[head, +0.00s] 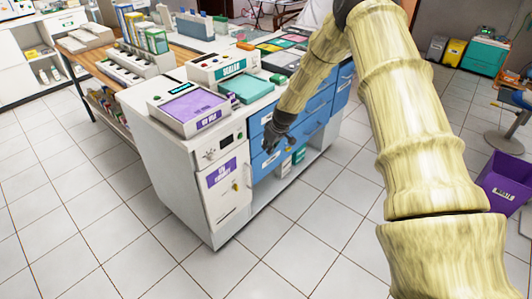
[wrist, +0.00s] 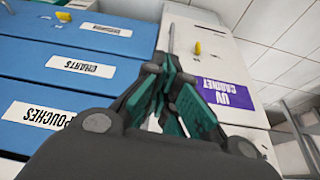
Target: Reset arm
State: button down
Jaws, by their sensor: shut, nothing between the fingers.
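My arm reaches from the right side of the head view toward the cabinet, bent at the elbow. My gripper (head: 275,145) is in front of the blue drawers, near their left end by the white door. In the wrist view my gripper (wrist: 170,85) has its dark and teal fingers together, with nothing between them. The blue drawers (wrist: 75,75) carry labels reading "CHARTS" and "POUCHES", upside down in this view. The white door with a purple "UV CABINET" label (wrist: 222,95) lies to the right there. I cannot tell the exact gap between fingertips and cabinet.
The white cabinet (head: 170,180) holds a purple-topped device (head: 190,107) and a teal-topped device (head: 245,88). A wooden bench (head: 95,60) stands behind at left. A purple bin (head: 503,182) is at right. The tiled floor (head: 75,220) in front is clear.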

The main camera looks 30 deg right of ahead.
jog(key=shift+v, duration=2.5)
jog(key=s+a+f+m+g+h, duration=0.1)
jog(key=s+a+f, duration=0.5)
jog(key=s+f, duration=0.5)
jog(key=s+a+f+m+g, duration=0.1)
jog(key=s+a+f, duration=0.4)
jog(key=s+f, duration=0.6)
jog(key=s+a+m+g, duration=0.1)
jog(key=s+a, duration=0.2)
jog(key=s, duration=1.3)
jog(key=s+a+m+g, duration=0.1)
jog(key=s+a, duration=0.3)
jog(key=s, duration=1.2)
jog(key=c, duration=2.2)
grip_release()
jog(key=shift+f, duration=0.1)
